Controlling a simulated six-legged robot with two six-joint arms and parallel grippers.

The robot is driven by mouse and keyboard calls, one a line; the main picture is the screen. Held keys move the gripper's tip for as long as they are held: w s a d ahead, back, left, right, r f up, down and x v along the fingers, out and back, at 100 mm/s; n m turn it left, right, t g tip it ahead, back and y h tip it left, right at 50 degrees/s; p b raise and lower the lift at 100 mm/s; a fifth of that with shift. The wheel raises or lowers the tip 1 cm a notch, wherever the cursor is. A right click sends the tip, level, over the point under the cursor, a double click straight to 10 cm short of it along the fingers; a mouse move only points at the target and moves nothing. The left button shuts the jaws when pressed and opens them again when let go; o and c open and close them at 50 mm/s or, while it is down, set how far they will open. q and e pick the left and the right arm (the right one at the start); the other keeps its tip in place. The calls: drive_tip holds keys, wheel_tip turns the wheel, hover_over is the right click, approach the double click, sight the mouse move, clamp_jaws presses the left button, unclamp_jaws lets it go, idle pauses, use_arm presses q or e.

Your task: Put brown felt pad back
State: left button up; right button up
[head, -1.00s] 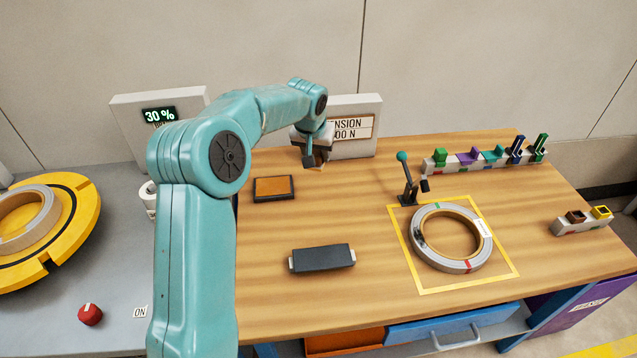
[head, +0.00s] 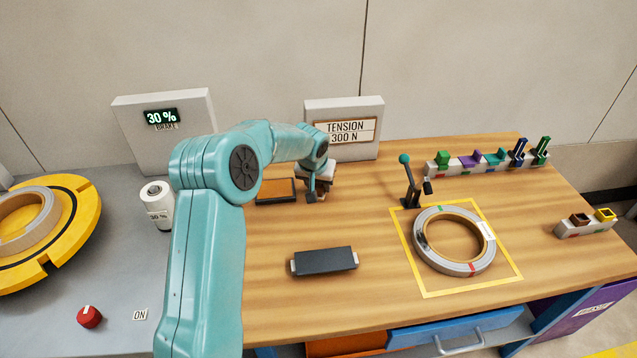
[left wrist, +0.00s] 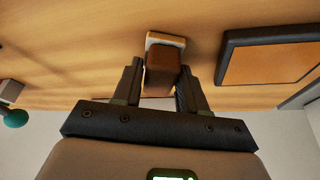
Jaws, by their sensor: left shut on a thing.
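My left gripper (head: 316,193) is shut on the brown felt pad (left wrist: 163,72), a brown block with a pale base (left wrist: 165,39) that shows between the fingers in the left wrist view. In the head view the gripper hides most of the pad. The gripper is just right of a black-framed tray with an orange-brown surface (head: 274,188), over the wooden table. The tray also shows at the right of the left wrist view (left wrist: 275,58). Whether the pad touches the table is unclear. My right gripper is not in view.
A tension display (head: 344,118) stands behind. A dark block (head: 324,261) lies in front. To the right are a teal-knobbed lever (head: 408,182), a coil (head: 432,258) in a yellow square, and a rack of coloured parts (head: 480,165). The table between the tray and dark block is clear.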

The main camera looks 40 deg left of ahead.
use_arm(q)
drive_tip(key=o, duration=1)
drive_tip(key=shift+r, duration=0.1)
drive_tip(key=shift+r, duration=0.35)
drive_tip(key=p+v, duration=0.1)
drive_tip(key=v, duration=1)
drive_tip(key=shift+s+d+r, duration=0.1)
drive_tip(key=shift+s+d, duration=0.05)
drive_tip(key=shift+s, duration=0.05)
